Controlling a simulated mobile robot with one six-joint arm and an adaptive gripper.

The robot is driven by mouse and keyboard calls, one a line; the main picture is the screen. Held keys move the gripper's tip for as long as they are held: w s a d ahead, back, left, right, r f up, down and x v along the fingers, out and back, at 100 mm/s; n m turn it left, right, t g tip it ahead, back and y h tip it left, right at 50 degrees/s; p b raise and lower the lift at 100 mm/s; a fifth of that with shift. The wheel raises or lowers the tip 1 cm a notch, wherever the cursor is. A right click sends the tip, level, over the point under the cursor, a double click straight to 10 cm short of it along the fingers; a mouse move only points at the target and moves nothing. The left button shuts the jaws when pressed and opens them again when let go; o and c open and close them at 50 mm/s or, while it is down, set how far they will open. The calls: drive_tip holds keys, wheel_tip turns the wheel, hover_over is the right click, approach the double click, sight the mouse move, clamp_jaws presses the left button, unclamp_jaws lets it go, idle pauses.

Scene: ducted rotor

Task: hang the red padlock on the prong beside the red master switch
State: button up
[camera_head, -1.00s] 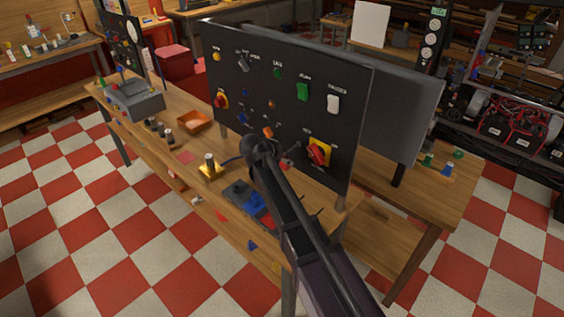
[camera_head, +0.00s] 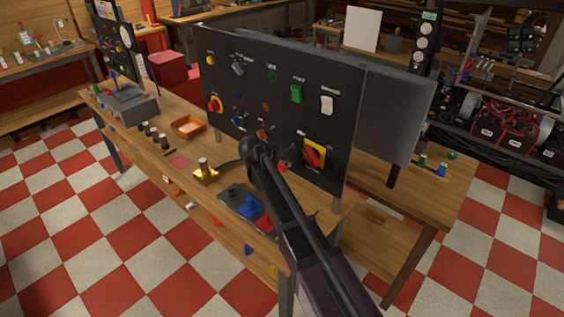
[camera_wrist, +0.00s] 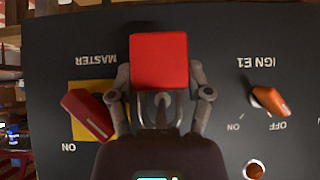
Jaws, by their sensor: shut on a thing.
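The red padlock (camera_wrist: 159,61) is held between the two fingers of my gripper (camera_wrist: 161,92) in the wrist view, its block-shaped body in front of the dark panel. Its grey shackle (camera_wrist: 154,108) shows below the body, between the fingers. The red master switch (camera_wrist: 88,114) sits on a yellow plate to the left of my gripper, the panel lettering upside down. In the head view the master switch (camera_head: 312,156) is just right of my gripper, and my arm hides most of the padlock. I cannot make out the prong; whether the padlock touches it cannot be told.
The dark panel (camera_head: 225,75) stands on the wooden workbench and carries several knobs and switches. An orange switch (camera_wrist: 270,101) labelled IGN E1 is right of my gripper in the wrist view. An orange tray (camera_head: 188,126) and a yellow-based stand (camera_head: 205,172) are on the bench.

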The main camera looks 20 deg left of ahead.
drive_tip(key=shift+s+d+f, duration=0.15)
drive_tip(key=shift+d+f, duration=0.05)
drive_tip(key=shift+d, duration=0.15)
drive_tip(key=o, duration=1.2)
drive_tip(key=shift+r, duration=0.15)
drive_tip(key=shift+w+a+r+p, duration=0.1)
drive_tip(key=shift+w+r+p, duration=0.35)
drive_tip(key=shift+r+p, duration=0.35)
drive_tip(key=shift+a+r+p, duration=0.1)
drive_tip(key=shift+p, duration=0.25)
drive_tip(key=shift+s, duration=0.55)
drive_tip(key=shift+s, duration=0.1)
